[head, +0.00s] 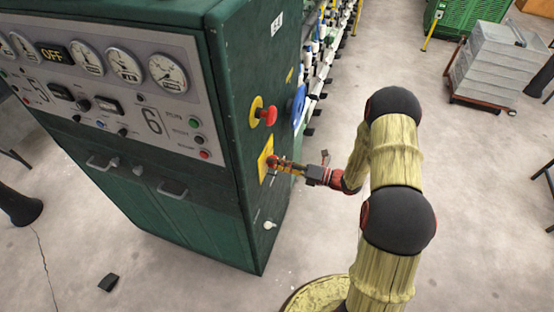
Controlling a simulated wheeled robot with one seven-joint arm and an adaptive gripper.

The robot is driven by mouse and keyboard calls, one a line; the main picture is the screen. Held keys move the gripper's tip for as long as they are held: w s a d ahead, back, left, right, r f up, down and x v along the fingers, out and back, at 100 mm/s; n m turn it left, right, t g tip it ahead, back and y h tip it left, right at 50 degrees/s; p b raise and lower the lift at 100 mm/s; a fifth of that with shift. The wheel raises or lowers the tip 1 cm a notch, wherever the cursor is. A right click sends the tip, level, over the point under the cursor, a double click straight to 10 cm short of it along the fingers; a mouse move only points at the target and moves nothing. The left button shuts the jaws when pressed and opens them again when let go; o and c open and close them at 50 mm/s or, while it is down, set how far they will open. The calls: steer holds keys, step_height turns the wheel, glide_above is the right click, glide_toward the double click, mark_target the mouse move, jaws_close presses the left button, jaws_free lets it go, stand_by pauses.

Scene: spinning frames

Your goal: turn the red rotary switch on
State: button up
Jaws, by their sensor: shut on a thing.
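The red rotary switch (271,161) is on a yellow plate (265,153) on the right side of a green machine cabinet. My gripper (278,163) reaches it from the right and is shut on it. The fingers hide much of the switch, so its turn angle cannot be told. My arm comes in from the bottom right, in yellowish covers with black joints.
A red mushroom button (268,115) stands out on a yellow plate just above the switch, with a blue round part (298,105) beside it. A white knob (270,225) is lower down. A front panel window (53,55) reads "OFF". Open floor lies right of the cabinet.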

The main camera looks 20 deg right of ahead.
steer(key=m+p, duration=0.2)
steer(key=m, duration=0.3)
steer(key=shift+m+p, duration=0.3)
steer(key=shift+m, duration=0.1)
stand_by(0.4)
steer(key=o, duration=1.1)
steer(key=shift+o, duration=0.3)
steer(key=v, duration=1.2)
steer(key=shift+w, duration=0.1)
